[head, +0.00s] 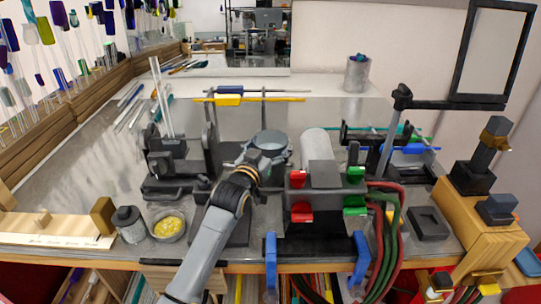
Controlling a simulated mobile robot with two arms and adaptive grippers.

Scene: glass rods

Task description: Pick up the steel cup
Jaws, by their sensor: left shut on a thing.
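A grey metal-looking cup (357,75) stands upright at the back right, with something blue at its top. My left gripper (268,146) is over the middle of the bench, well in front of this cup and to its left. The gripper is shut on a round grey thing with a dark rim (270,138). My wrist hides most of that thing and the fingers, so I cannot tell whether it is a cup. My right gripper is not in view.
Right of my left gripper is a dark burner block with red and green knobs (301,179) and hoses (388,225). Left are a rod stand (165,160), a grey can (128,224) and a bowl of yellow bits (168,225). A framed panel (492,52) stands at right.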

